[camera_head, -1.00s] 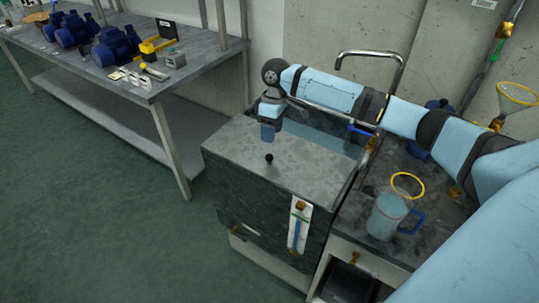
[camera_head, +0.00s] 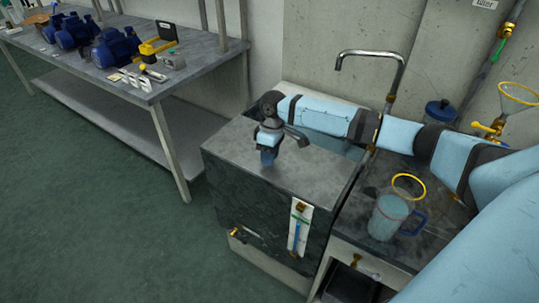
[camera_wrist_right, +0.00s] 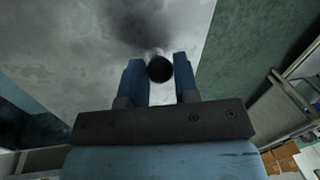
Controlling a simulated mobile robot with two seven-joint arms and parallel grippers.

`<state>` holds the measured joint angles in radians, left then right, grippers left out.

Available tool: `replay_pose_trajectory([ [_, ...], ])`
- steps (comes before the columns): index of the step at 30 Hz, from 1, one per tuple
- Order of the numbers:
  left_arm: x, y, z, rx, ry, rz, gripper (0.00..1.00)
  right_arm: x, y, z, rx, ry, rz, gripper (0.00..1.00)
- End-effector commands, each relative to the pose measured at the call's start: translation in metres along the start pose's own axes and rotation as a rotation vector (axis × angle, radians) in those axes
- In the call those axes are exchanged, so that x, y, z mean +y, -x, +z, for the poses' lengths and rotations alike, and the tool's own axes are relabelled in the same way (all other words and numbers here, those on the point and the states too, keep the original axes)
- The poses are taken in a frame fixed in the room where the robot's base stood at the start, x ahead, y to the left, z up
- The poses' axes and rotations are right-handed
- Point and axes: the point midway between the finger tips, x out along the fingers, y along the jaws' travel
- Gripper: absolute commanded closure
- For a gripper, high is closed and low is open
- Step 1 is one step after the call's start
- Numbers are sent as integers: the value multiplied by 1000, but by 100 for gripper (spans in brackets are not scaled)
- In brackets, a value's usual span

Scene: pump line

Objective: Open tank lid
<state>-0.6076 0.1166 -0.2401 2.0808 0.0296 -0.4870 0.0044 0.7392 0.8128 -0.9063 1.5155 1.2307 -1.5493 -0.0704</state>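The tank (camera_head: 265,215) is a dark stone-like box with a flat grey lid (camera_head: 305,182) over its front part. A strip of water (camera_head: 345,149) shows behind the lid. My right gripper (camera_head: 267,158) points down over the lid and hides its black knob in the head view. In the right wrist view, the round black knob (camera_wrist_right: 159,68) sits between the two blue fingertips of the right gripper (camera_wrist_right: 160,72). My left gripper is out of view.
A tap (camera_head: 372,54) arches behind the tank. A jug (camera_head: 387,217), a yellow ring (camera_head: 409,186) and a funnel (camera_head: 517,97) are at the right. A workbench (camera_head: 205,62) with blue pumps (camera_head: 116,47) stands at the left, with open floor before it.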

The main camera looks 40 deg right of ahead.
Motion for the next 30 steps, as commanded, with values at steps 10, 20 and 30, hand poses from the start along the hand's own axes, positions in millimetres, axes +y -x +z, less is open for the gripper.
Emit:
replay_pose_trajectory([
  [10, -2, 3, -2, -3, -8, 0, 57, 7, 3, 1, 0, -2, 0, 100],
  [20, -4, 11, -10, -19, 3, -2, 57, 74, 18, 15, 1, -7, -1, 100],
  [30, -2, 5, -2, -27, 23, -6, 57, 149, 29, 29, 3, -4, -1, 100],
])
